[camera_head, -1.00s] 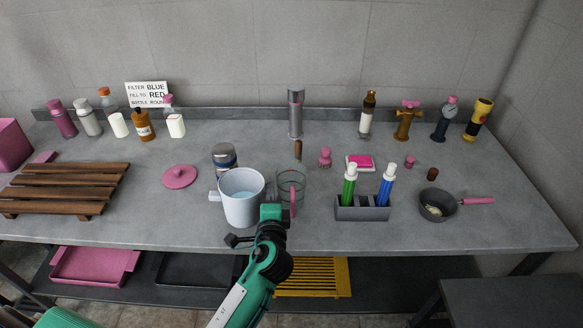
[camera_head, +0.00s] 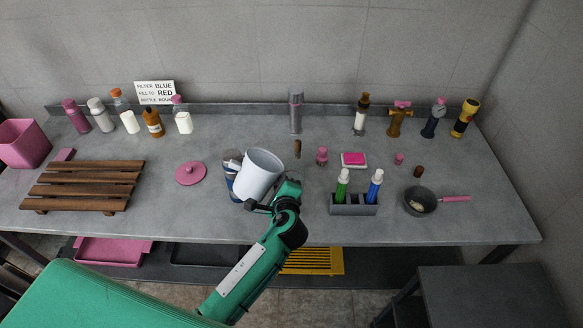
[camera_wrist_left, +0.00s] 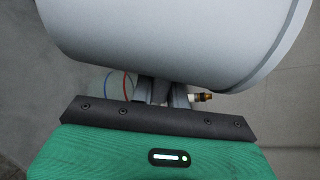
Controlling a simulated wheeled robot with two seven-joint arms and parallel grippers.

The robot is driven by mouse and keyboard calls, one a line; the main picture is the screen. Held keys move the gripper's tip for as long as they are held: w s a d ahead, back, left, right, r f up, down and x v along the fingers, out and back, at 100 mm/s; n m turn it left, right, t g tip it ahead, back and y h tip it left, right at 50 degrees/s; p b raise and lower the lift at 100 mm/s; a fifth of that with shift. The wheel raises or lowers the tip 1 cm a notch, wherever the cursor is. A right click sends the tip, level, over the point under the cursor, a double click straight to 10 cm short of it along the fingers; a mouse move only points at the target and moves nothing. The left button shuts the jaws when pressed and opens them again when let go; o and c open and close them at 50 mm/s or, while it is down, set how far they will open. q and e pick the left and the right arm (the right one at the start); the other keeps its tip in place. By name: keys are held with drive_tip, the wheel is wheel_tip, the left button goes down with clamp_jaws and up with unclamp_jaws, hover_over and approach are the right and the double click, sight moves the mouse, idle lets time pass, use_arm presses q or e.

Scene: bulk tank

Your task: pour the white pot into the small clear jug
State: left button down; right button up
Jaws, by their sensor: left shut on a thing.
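The white pot (camera_head: 255,180) is off the table in the head view, tilted with its mouth leaning to the right. My left gripper (camera_head: 270,202) is shut on it at its near side. The pot's grey-white wall (camera_wrist_left: 165,35) fills the top of the left wrist view, above the gripper (camera_wrist_left: 163,92). The small clear jug is mostly hidden behind the pot and gripper in the head view. Thin red and blue curved lines show under the pot in the wrist view; I cannot tell if they are on the jug. No stream is visible. My right gripper is not in view.
A pink lid (camera_head: 190,173) and a wooden rack (camera_head: 85,187) lie further left. A grey holder (camera_head: 353,206) with green and blue bottles and a small pan (camera_head: 420,201) stand right.

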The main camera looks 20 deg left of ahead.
use_arm(q)
drive_tip(key=shift+w+d+r+p, duration=0.1)
drive_tip(key=shift+d+r+p, duration=0.05)
drive_tip(key=shift+r+p, duration=0.25)
drive_tip(key=shift+f+m+g, duration=0.2)
drive_tip(key=shift+m+g, duration=0.1)
drive_tip(key=shift+m, duration=0.1)
drive_tip(key=shift+r+m+g+p, duration=0.3)
drive_tip(key=shift+m+p, duration=0.2)
drive_tip(key=shift+p, duration=0.6)
drive_tip(key=shift+s+a+f+m+g+y+p, duration=0.25)
drive_tip(key=shift+f+m+g+y+p, duration=0.15)
drive_tip(key=shift+f+m, duration=0.15)
drive_tip(key=shift+s+a+r+m+g+y+p, duration=0.25)
drive_tip(key=shift+m+g+p, duration=0.3)
drive_tip(key=shift+p, duration=0.3)
drive_tip(key=shift+f+m+g, duration=0.25)
drive_tip(key=shift+f+m, duration=0.25)
idle(1.2)
drive_tip(key=shift+y, duration=0.25)
drive_tip(key=shift+r+p, duration=0.1)
drive_tip(key=shift+p, duration=0.2)
